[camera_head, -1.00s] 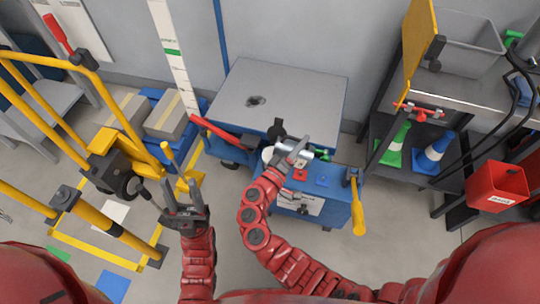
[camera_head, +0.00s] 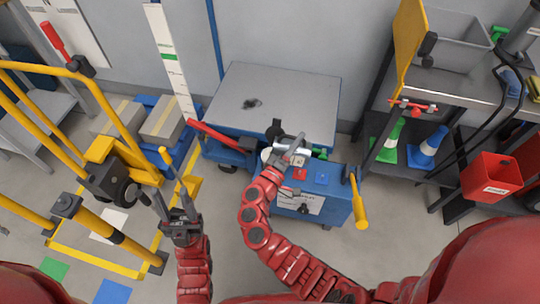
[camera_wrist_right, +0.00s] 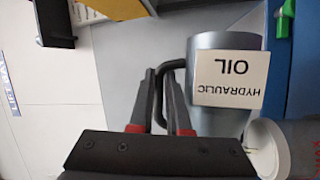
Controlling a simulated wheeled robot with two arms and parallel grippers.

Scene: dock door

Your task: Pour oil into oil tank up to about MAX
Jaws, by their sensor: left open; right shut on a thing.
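A grey metal jug with a white "HYDRAULIC OIL" label (camera_wrist_right: 231,80) fills the right wrist view's middle; it also shows as a silver shape in the head view (camera_head: 283,145). My right gripper (camera_wrist_right: 172,75) is shut on its dark handle. The jug is over the blue lift unit (camera_head: 335,182). A white round open-topped vessel (camera_wrist_right: 268,148), apparently the oil tank, sits close beside the jug; it also shows in the head view (camera_head: 266,155). No oil stream is visible. My left gripper (camera_head: 172,200) is open and empty over the floor.
A grey lift platform (camera_head: 275,100) stands behind the unit, with a yellow-handled lever (camera_head: 359,205) at its right. A bench (camera_head: 470,95) with cones below and a red bin (camera_head: 491,178) are on the right.

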